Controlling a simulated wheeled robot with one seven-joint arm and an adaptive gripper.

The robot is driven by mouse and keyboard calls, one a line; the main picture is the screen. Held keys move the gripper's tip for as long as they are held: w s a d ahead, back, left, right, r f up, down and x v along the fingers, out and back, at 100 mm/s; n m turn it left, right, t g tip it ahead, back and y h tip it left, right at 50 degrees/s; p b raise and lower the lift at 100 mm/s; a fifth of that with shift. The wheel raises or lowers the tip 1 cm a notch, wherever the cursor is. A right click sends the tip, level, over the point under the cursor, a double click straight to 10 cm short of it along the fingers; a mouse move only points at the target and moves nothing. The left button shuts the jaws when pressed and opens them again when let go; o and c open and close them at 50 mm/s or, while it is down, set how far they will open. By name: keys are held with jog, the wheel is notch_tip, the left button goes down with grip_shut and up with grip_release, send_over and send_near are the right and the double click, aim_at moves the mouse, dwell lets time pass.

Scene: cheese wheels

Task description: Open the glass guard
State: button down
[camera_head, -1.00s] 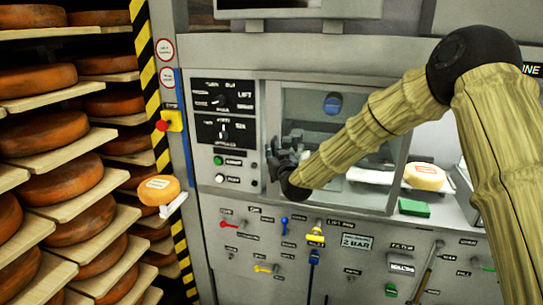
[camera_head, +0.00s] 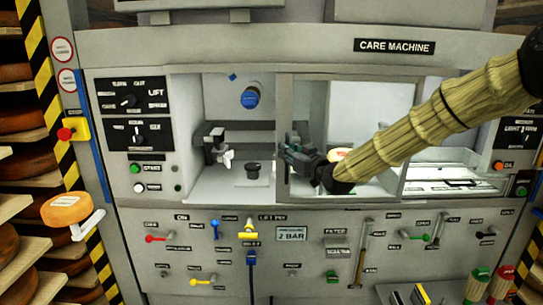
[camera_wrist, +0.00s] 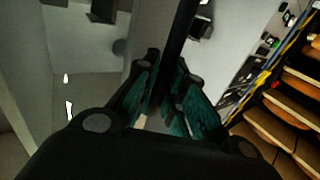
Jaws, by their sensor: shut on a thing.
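The glass guard (camera_head: 281,110) is a clear pane in a grey frame on the front of the care machine. It stands over the middle of the machine's opening, and the left compartment (camera_head: 230,187) is uncovered. My gripper (camera_head: 296,155) is at the guard's left edge, with my arm reaching in from the right. In the wrist view my gripper (camera_wrist: 168,92) has its green-padded fingers shut around a dark upright bar (camera_wrist: 176,45), which looks like the guard's handle. The exact grip is partly hidden by the fingers.
A blue knob (camera_head: 250,97) and a metal nozzle (camera_head: 217,146) show in the uncovered compartment. A cheese wheel (camera_head: 341,154) is partly hidden behind my gripper. Levers and switches line the lower panel (camera_head: 190,258). Cheese shelves stand at the far left.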

jog(key=shift+s+d, duration=0.15)
jog(key=shift+d, duration=1.7)
jog(key=c, duration=1.5)
grip_release()
jog(key=v, duration=1.2)
